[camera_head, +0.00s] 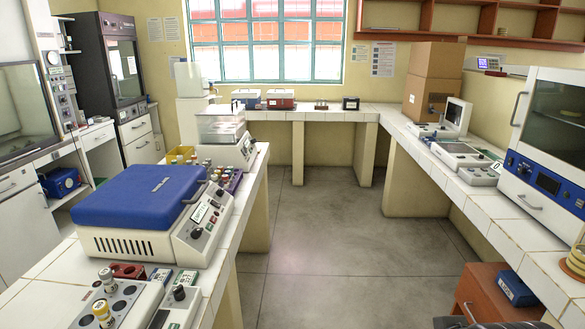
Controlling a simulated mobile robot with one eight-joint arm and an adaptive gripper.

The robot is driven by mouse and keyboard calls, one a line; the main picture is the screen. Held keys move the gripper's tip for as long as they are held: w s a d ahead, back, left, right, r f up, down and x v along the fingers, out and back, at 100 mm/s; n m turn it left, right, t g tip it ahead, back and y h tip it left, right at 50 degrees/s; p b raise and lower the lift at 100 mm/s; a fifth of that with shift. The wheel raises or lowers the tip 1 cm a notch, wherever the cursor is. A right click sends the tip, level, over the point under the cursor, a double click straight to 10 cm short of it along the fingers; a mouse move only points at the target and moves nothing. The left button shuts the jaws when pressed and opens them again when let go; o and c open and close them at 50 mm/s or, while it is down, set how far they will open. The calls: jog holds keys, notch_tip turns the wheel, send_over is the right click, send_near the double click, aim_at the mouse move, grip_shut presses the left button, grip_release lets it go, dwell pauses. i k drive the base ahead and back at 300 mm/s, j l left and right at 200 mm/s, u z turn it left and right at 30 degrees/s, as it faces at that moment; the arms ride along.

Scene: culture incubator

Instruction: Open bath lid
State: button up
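A white benchtop unit with vents and a control panel (206,222) stands on the left tiled bench. Its broad blue lid (140,195) lies flat and closed on top, with a small grey handle at its right edge. Behind it stands a smaller white unit with a clear raised cover (221,125); it looks closed too. No label here tells me for certain which unit is the bath. The inside of the blue-lidded unit is hidden.
A tube block (118,303) stands before the blue-lidded unit, and a rack of small vials (229,179) behind its panel. The grey floor (330,240) between the benches is clear. A brown drawer cabinet (480,290) stands low at the right.

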aim_at(214, 110)
jog(key=i, duration=1.1)
jog(key=i+u, duration=0.1)
jog(key=i, duration=1)
jog(key=i+u, duration=0.45)
jog(key=i, duration=0.15)
jog(key=i+l+u, duration=0.15)
jog(key=i+u, duration=0.3)
jog(key=i, duration=0.15)
jog(key=u, duration=1.35)
